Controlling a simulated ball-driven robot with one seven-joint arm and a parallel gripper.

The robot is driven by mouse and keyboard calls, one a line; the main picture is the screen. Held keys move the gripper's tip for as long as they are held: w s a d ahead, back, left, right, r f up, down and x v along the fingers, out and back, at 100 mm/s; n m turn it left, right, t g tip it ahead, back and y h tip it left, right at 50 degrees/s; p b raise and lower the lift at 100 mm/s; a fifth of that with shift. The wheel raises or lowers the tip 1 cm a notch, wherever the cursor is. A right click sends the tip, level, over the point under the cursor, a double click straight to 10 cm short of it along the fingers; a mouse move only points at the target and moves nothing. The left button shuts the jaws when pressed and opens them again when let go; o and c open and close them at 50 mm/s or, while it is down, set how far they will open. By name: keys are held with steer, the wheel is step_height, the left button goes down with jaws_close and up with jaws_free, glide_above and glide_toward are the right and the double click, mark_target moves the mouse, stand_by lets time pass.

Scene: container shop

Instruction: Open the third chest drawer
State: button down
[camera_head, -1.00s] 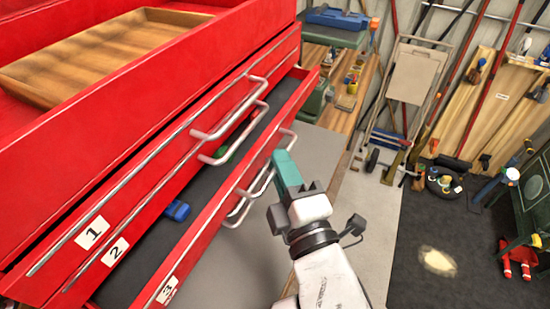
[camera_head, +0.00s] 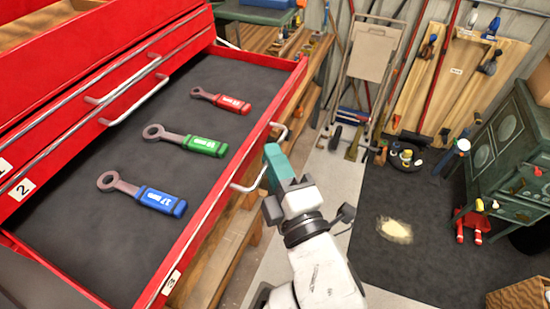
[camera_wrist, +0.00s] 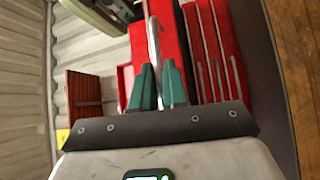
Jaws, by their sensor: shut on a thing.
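The red chest (camera_head: 60,65) fills the left of the head view. Its third drawer, labelled 3, is pulled well out, showing a dark liner (camera_head: 75,222). Its front panel (camera_head: 208,205) faces right. On the liner lie a red-handled wrench (camera_head: 222,100), a green-handled wrench (camera_head: 188,143) and a blue-handled wrench (camera_head: 142,194). My gripper (camera_head: 276,168) is at the drawer's metal handle (camera_head: 249,183), with teal fingers shut on it. In the wrist view the handle (camera_wrist: 154,45) runs between the two fingers (camera_wrist: 158,85). Drawers 1 and 2 are closed.
A wooden workbench (camera_head: 226,248) runs beside and beneath the open drawer. A folded hand truck (camera_head: 368,55) stands at the back wall. A green cabinet (camera_head: 515,150) stands at the right. Dark floor matting (camera_head: 425,215) is mostly clear.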

steer(key=shift+d+f, duration=0.15)
steer(key=c, duration=1.2)
jaws_free()
steer(key=shift+s, duration=0.1)
steer(key=shift+b+v, duration=1.25)
steer(key=shift+v, duration=4.1)
